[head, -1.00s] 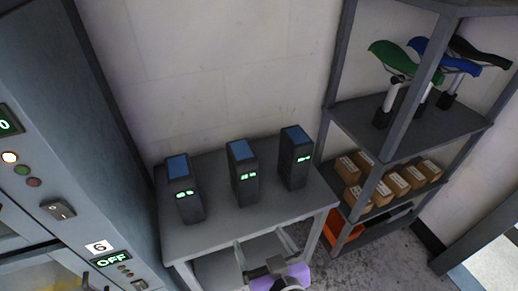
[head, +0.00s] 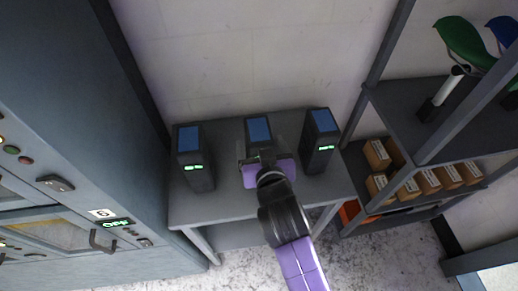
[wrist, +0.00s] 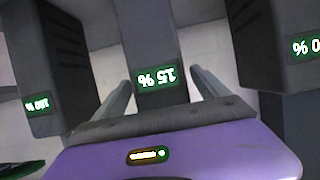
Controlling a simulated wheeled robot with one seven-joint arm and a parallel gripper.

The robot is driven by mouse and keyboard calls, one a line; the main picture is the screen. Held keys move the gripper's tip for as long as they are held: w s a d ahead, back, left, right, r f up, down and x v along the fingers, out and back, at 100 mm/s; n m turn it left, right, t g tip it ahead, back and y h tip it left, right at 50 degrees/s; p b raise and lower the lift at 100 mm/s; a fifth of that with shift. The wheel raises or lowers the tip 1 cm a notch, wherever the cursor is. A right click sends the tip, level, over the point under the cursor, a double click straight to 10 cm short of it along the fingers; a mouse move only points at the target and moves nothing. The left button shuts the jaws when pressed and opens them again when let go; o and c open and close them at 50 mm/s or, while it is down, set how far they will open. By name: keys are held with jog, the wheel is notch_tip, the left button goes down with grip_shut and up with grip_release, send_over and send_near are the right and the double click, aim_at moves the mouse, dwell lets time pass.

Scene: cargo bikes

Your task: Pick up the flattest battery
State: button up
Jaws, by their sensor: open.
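Three dark grey batteries with blue tops stand upright in a row on a grey table: the left battery (head: 194,172), the middle battery (head: 258,130) and the right battery (head: 320,140). Each has a green-lit display. My gripper (head: 261,152) is at the front of the middle battery and hides its lower part. In the wrist view, my open gripper (wrist: 160,84) has one finger on each side of the middle battery (wrist: 152,40). Its upside-down display (wrist: 157,78) appears to read 15 %.
The grey table (head: 235,208) has bare room at its front. A tall grey cabinet (head: 60,130) with switches and an OFF display stands close on the left. A shelf rack (head: 400,105) with bike saddles and several small cardboard boxes (head: 430,180) stands on the right.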

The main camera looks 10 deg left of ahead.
jog(key=x, duration=0.2)
jog(key=shift+w+a+f, duration=0.15)
jog(key=shift+w, duration=0.1)
jog(key=shift+c, duration=0.3)
grip_shut()
jog(key=shift+w+r, duration=0.1)
jog(key=shift+r, duration=0.2)
